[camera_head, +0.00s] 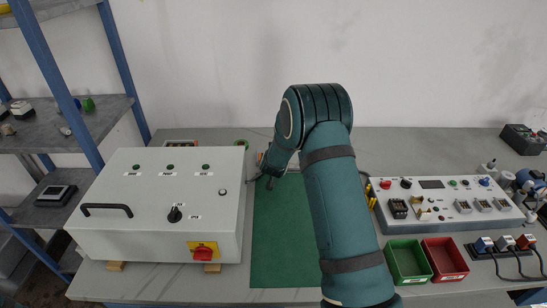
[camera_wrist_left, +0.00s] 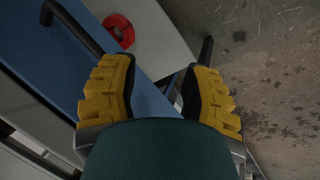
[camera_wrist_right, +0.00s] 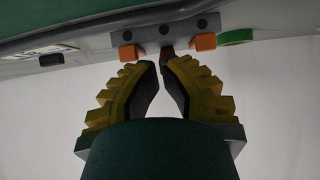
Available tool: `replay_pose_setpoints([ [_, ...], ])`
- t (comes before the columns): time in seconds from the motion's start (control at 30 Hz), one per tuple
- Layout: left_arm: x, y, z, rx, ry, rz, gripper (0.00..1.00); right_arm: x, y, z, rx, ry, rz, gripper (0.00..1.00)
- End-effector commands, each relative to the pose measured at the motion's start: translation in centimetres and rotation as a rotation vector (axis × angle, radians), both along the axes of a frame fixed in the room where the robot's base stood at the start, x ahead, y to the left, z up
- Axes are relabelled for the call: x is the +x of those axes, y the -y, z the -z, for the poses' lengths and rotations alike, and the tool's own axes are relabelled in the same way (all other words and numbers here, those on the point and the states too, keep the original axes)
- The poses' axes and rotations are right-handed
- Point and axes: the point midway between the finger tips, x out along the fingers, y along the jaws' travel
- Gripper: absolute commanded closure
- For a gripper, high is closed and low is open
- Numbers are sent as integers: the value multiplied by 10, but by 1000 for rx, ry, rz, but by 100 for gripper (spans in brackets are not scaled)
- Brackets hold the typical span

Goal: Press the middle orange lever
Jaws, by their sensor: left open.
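A grey lever block (camera_wrist_right: 165,32) with dark round spots shows at the top of the right wrist view. An orange lever stands at its left (camera_wrist_right: 128,52) and another at its right (camera_wrist_right: 203,42). The middle orange lever (camera_wrist_right: 167,54) looks darker and lies at my right gripper's (camera_wrist_right: 160,66) fingertips. Those fingertips are almost together, with no object visible between them; contact with the lever is unclear. In the head view, my right gripper (camera_head: 268,175) is small, beyond my forearm, which hides much of that area. My left gripper (camera_wrist_left: 158,75) is open and empty, outside the head view.
A white control box (camera_head: 150,225) with a black handle stands left of the green mat (camera_head: 285,250). A button panel (camera_head: 445,205), a green bin (camera_head: 407,262) and a red bin (camera_head: 445,260) are at the right. A green tape roll (camera_wrist_right: 235,37) lies beside the lever block.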

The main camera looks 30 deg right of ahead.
Motion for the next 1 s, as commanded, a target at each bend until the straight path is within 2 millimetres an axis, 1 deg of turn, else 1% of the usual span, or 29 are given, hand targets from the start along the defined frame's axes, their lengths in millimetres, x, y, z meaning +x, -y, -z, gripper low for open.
replay_pose_setpoints([
  [0.43,0,0,0,0,0,0,53,1,0,0,0,0,0,100],
  [0.8,0,0,-3,0,0,0,53,12,8,-2,-2,0,0,100],
  [1.0,0,0,-3,0,0,0,53,13,10,-2,-2,-1,2,100],
])
